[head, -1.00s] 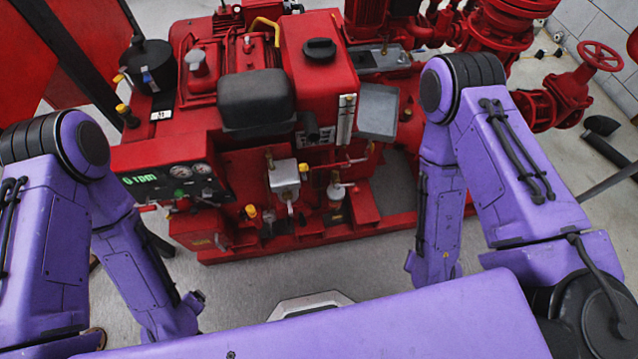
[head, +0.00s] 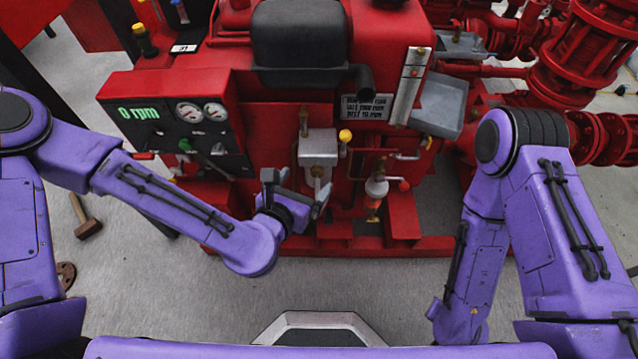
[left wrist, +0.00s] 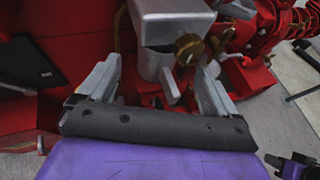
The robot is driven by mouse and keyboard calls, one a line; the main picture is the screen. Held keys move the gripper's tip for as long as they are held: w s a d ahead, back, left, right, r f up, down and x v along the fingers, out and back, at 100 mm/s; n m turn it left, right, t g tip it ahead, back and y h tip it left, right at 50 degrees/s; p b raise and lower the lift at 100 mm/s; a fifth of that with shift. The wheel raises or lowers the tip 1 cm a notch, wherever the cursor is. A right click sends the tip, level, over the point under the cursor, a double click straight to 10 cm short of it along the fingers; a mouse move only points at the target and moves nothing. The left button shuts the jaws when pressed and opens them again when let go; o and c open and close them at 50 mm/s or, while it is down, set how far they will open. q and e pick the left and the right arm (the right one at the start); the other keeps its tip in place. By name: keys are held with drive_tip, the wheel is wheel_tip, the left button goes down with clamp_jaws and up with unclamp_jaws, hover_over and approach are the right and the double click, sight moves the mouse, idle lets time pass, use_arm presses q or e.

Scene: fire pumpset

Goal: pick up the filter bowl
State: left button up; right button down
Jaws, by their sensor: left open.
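A grey metal filter housing (head: 318,146) is on the front of the red pumpset. In the left wrist view the housing (left wrist: 172,10) has a pale, rounded bowl (left wrist: 152,64) below it, which I take to be the filter bowl. A brass knob (left wrist: 188,48) and a small lever are in front of it. My left gripper (head: 296,183) is open just below and in front of the housing in the head view. In the left wrist view its fingers (left wrist: 162,78) are apart on either side of the bowl; contact cannot be told. My right gripper is not seen.
A control panel (head: 180,125) with gauges is left of the housing. A yellow knob (head: 345,136) and a small pale fitting (head: 377,187) are close on the right. The red base ledge (head: 400,215) lies below.

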use_arm(q)
drive_tip(key=x, duration=0.5)
drive_tip(key=shift+w+d+b, duration=0.1)
drive_tip(key=shift+w+b, duration=0.25)
drive_tip(key=shift+w, duration=0.05)
drive_tip(key=c, duration=1.3)
drive_tip(key=shift+o, duration=0.2)
